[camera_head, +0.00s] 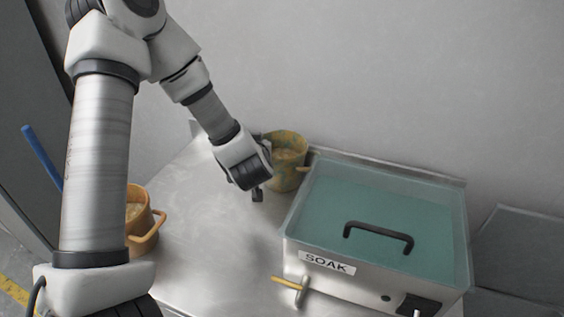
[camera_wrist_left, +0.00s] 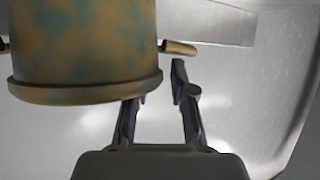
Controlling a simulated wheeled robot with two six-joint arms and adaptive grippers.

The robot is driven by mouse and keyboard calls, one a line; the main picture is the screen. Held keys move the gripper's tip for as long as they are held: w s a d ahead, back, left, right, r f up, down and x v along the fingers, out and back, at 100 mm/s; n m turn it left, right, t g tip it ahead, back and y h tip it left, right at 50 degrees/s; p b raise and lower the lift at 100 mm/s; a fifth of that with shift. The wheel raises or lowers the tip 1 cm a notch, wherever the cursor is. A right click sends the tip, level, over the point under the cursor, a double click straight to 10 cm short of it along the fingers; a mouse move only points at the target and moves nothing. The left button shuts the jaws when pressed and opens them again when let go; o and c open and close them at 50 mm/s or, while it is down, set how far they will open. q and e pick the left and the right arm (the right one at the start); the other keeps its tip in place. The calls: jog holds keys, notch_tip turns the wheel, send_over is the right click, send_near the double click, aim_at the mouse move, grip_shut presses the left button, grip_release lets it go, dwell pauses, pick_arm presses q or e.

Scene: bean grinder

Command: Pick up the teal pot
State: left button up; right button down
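The teal pot (camera_head: 287,163) is ochre-brown with teal patches and stands upright at the back of the metal table, left of the soak tank. In the left wrist view the pot (camera_wrist_left: 85,42) fills the upper left, and its small handle (camera_wrist_left: 180,47) points right. My left gripper (camera_head: 257,190) is beside the pot in the head view, and the wrist partly covers the pot's left side. In the wrist view the left gripper (camera_wrist_left: 158,85) is open and empty, with the right fingertip just short of the handle. Whether a finger touches the pot is unclear. My right gripper is not in view.
The soak tank (camera_head: 328,263) has a translucent teal lid (camera_head: 330,215) with a black handle and a tap in front. An orange pot (camera_head: 143,222) stands at the left, partly behind my arm. A blue rod (camera_head: 42,158) shows left of it. The table's middle (camera_head: 205,235) is clear.

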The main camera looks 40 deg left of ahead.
pick_arm(q)
jog(key=shift+w+a+f, duration=0.3)
jog(key=shift+w, duration=0.05)
jog(key=shift+s+d+r, duration=0.1)
grip_shut()
